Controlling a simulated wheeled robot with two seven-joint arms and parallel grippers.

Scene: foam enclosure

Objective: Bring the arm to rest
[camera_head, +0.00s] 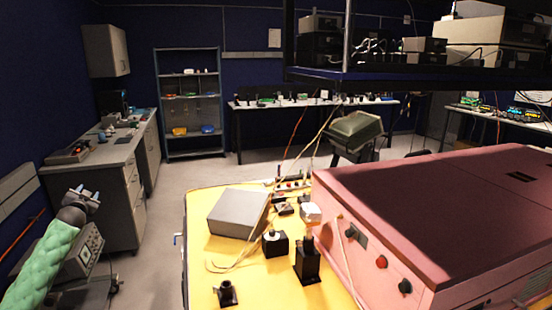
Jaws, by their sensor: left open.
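My left gripper (86,197) is at the lower left of the head view, at the end of an arm in a green padded sleeve (45,262). Its fingers point up and away, with a gap between them. It is open and I see nothing between its fingers. It is left of the yellow tabletop, apart from it. My right gripper is not in view.
A yellow table (200,275) carries a grey box (236,213), black mounts (307,262), cables and a large pink enclosure (430,220). A dark shelf (420,76) overhangs the right side. A grey cabinet (115,190) stands at left. Floor shows between cabinet and table.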

